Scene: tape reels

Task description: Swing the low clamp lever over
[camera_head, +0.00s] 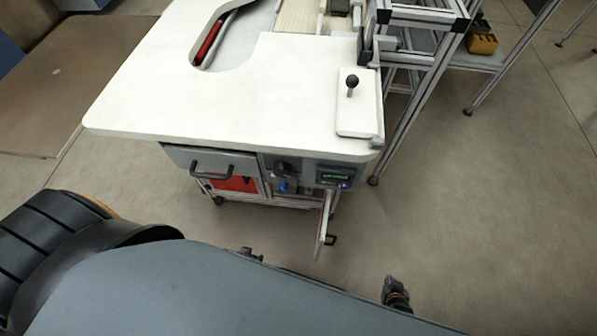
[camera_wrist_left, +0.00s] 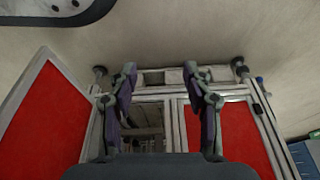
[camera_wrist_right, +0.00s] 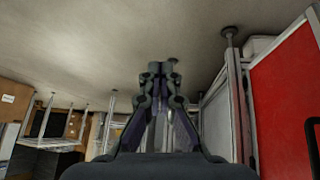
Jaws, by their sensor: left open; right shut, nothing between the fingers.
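I cannot make out the low clamp lever for certain in any view. A black ball-topped lever (camera_head: 352,82) stands upright on a white plate at the right end of the white bench top (camera_head: 250,110). My left gripper (camera_wrist_left: 160,74) is open and empty, facing the lower cabinet frame; in the head view only a small dark part shows above my body. My right gripper (camera_head: 390,284) is shut and empty over bare floor, right of the open door. Its closed fingers (camera_wrist_right: 160,70) also show in the right wrist view.
A cabinet door (camera_head: 325,220) stands swung open below the bench. A drawer front with a black handle (camera_head: 210,174), a dark knob (camera_head: 283,168) and a small green display (camera_head: 335,177) sit under the top. Metal framing (camera_head: 425,90) stands right; floor right is clear.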

